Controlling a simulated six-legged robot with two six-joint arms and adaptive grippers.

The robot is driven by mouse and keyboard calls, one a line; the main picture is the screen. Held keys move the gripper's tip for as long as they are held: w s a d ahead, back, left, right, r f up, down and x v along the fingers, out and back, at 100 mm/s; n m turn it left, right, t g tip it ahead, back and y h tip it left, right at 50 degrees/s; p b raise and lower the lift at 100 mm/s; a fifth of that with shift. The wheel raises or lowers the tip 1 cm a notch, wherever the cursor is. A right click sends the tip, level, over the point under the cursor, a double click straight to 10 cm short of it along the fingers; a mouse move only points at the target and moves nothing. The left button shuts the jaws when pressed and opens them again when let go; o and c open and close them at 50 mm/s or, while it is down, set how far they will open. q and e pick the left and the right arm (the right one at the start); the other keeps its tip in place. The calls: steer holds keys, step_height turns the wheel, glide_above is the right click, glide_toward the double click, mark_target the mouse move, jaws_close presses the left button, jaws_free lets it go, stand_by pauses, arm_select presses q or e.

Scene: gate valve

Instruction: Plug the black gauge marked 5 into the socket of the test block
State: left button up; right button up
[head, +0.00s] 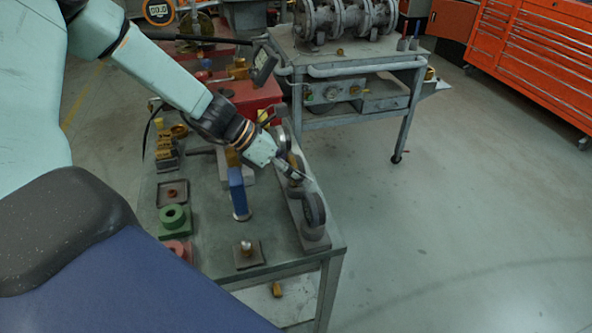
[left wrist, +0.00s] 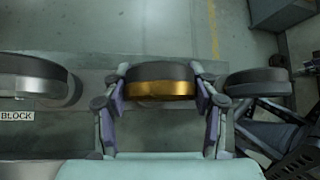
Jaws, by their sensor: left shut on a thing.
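My left gripper (head: 298,176) reaches down over a row of round gauges on a grey bar along the table's right edge. In the left wrist view, its two fingers (left wrist: 160,95) are shut on the sides of a black gauge with a brass band (left wrist: 160,88). The gauge's face and number do not show. A label ending in "BLOCK" (left wrist: 16,116) shows at the left, beside a dark round piece with a silver rim (left wrist: 38,82). Another dark gauge (left wrist: 257,82) stands to the right. The socket cannot be made out. My right gripper is not in view.
A dark round gauge (head: 314,210) stands at the bar's near end. A grey cart (head: 350,70) stands behind; open floor lies right.

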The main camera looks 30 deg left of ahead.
arm_select(q)
steer(key=shift+c, duration=0.7)
steer(key=shift+w, duration=0.1)
step_height(320, 180, up, 10)
steer(key=p, duration=0.7)
steer(key=shift+f, duration=0.1)
